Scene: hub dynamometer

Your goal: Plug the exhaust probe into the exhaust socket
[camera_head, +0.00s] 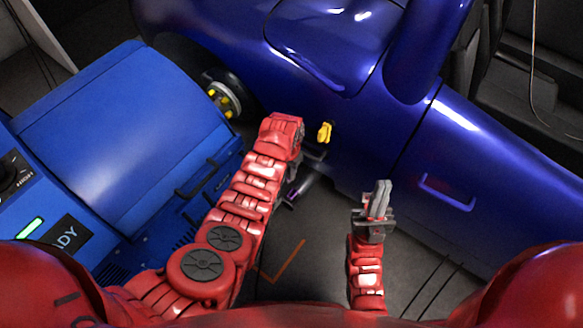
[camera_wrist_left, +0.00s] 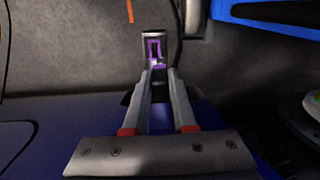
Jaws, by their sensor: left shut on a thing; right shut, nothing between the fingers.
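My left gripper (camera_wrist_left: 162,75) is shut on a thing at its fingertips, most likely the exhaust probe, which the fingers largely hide. In the head view my left gripper (camera_head: 312,156) is low beside the blue car, its fingers partly covered by my red wrist. A grey piece with a purple outline (camera_wrist_left: 153,48) shows at the fingertips. In the head view a dark grey tube (camera_head: 305,187) with a purple end lies just below the gripper. I cannot tell whether the purple-edged piece is the probe or the exhaust socket. My right gripper (camera_head: 380,198) is shut and empty, above the floor.
The blue car (camera_head: 345,160) fills the upper right, with a yellow part (camera_head: 325,132) on its side. A blue dynamometer (camera_head: 140,135) stands at left, near the wheel hub (camera_head: 222,98). A dark cable (camera_wrist_left: 178,35) passes the purple piece.

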